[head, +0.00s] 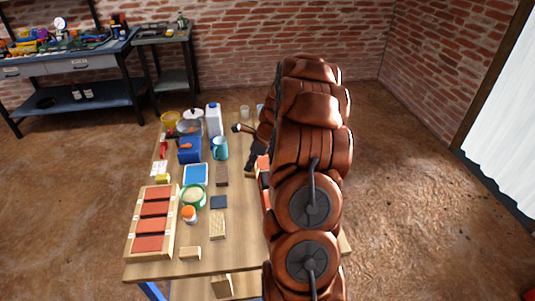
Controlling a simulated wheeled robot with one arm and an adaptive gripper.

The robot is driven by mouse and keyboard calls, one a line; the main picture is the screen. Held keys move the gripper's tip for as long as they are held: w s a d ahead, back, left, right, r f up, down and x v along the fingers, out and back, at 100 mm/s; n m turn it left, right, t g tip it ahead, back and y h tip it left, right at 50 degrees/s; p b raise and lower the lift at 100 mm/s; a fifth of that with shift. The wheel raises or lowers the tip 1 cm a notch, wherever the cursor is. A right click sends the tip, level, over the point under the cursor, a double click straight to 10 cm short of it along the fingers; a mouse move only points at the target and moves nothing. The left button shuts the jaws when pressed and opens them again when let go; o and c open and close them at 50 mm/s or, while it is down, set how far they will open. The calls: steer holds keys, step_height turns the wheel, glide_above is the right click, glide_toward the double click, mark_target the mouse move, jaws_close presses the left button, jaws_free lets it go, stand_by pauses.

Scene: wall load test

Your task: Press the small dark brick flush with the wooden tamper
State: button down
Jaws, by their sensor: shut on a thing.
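My copper-coloured arm fills the middle right of the head view and covers the right part of the table. Some dark parts (250,147) show at the arm's left edge and may belong to my gripper; its fingertips and anything between them are hidden. A small dark flat block (218,202) lies in the middle of the table, apart from the arm; I cannot tell if it is the small dark brick. A thin strip of red bricks (263,168) shows beside the arm, mostly hidden. I cannot pick out the wooden tamper.
A wooden frame with red bricks (153,209) lies at the table's left. Near it stand a green bowl (194,195), an orange-capped jar (189,215), a teal mug (220,148), a white bottle (214,119) and a blue box (189,150). A speckled block (217,225) lies near the front.

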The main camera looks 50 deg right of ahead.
steer(key=s+d+r+m+h, duration=0.2)
steer(key=s+d+m, duration=0.1)
steer(key=d+m, duration=0.25)
steer(key=shift+t, duration=0.4)
steer(key=shift+w+f+b, duration=0.15)
steer(key=shift+f+b, duration=1.9)
steer(key=shift+f, duration=0.45)
steer(key=shift+f, duration=0.8)
steer(key=shift+r, duration=0.1)
stand_by(1.3)
step_height(320, 180, up, 7)
steer(key=p, duration=0.6)
stand_by(0.3)
stand_by(0.5)
